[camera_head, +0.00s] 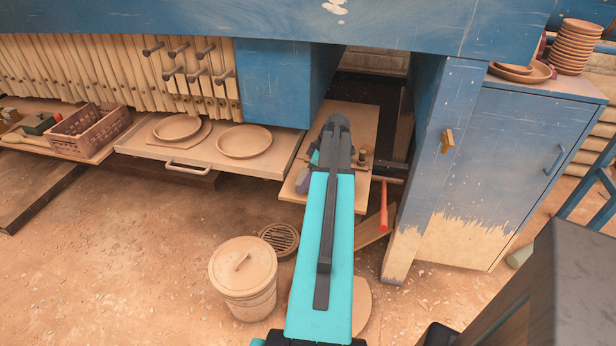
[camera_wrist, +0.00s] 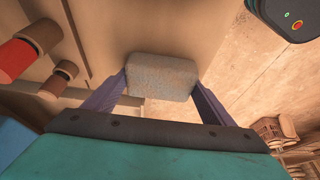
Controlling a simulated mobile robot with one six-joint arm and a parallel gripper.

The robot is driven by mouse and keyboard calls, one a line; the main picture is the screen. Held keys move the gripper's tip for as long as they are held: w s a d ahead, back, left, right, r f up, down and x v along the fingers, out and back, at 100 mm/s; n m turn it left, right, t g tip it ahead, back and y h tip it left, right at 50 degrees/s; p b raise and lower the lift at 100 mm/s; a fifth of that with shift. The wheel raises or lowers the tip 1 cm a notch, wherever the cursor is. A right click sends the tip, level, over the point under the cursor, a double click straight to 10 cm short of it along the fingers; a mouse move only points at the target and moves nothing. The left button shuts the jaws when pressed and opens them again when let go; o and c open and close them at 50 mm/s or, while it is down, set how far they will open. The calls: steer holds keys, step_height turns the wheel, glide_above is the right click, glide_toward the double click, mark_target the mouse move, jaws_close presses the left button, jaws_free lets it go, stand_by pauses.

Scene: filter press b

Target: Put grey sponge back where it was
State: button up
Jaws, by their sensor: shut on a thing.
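The grey sponge (camera_wrist: 160,75) is a speckled, rounded block in the upper middle of the wrist view. My gripper (camera_wrist: 161,84) is shut on it, with one purple finger at each side. The sponge is over or against a pale wooden board (camera_wrist: 110,25); I cannot tell whether it touches. In the head view my teal arm reaches to this small wooden board (camera_head: 352,118) beneath the blue bench. There my arm hides the sponge and most of my gripper; only a bit of purple finger shows.
Brown cylinders, one with a red end (camera_wrist: 15,60), stand at the left of the wrist view. In the head view, a red-handled tool (camera_head: 383,205) and blue bench leg (camera_head: 425,165) are to the right. A lidded bucket (camera_head: 243,275) and round grate (camera_head: 279,240) are on the floor.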

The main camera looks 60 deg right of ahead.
steer(key=shift+f, duration=0.35)
steer(key=o, duration=0.9)
steer(key=shift+o, duration=0.2)
steer(key=shift+r, duration=0.15)
steer(key=b+v, duration=0.1)
steer(key=v, duration=1.1)
steer(key=shift+b, duration=0.4)
